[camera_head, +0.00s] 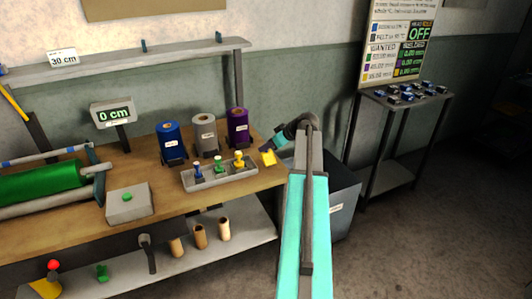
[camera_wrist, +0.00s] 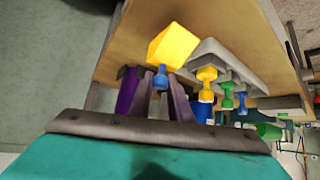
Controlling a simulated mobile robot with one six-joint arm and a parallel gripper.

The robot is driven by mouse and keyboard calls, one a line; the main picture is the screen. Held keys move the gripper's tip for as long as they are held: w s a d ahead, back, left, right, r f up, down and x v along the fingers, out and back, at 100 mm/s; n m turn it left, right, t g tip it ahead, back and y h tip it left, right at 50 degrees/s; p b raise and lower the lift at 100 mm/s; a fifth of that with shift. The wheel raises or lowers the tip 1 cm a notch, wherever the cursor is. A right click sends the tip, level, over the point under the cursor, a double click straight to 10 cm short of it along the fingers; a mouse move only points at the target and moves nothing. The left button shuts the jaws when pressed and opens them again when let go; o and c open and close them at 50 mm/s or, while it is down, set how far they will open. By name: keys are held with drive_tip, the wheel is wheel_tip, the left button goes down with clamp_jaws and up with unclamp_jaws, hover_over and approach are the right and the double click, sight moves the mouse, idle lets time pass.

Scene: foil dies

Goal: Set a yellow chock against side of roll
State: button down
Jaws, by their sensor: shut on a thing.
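A yellow block-like chock (camera_head: 267,157) is at the end of my gripper (camera_head: 276,148), by the right end of the bench. In the wrist view the chock (camera_wrist: 172,45) has a blue knob (camera_wrist: 160,77), and my gripper (camera_wrist: 160,88) is shut on that knob. Upright rolls stand on the bench: a blue roll (camera_head: 170,142), a grey roll (camera_head: 202,132) and a purple roll (camera_head: 238,127). A green roll (camera_head: 40,182) lies in a frame at the left. The held chock is apart from all of these rolls.
A tray (camera_head: 220,178) with blue, green and yellow stamps stands in front of the upright rolls. A grey box with a green button (camera_head: 128,205) is left of it. A dark bin (camera_head: 342,205) stands right of the bench. A shelf (camera_head: 130,62) runs above.

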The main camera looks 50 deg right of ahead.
sight(267, 152)
drive_tip(key=shift+f+p, duration=0.55)
drive_tip(key=shift+f, duration=0.95)
drive_tip(key=shift+f, duration=0.15)
drive_tip(key=c, duration=1.6)
unclamp_jaws()
drive_tip(key=shift+c, duration=0.2)
drive_tip(key=shift+r, duration=0.2)
drive_tip(key=a+b+v, duration=0.1)
drive_tip(key=b+v, duration=0.2)
drive_tip(key=v, duration=0.9)
drive_tip(key=shift+d, duration=0.5)
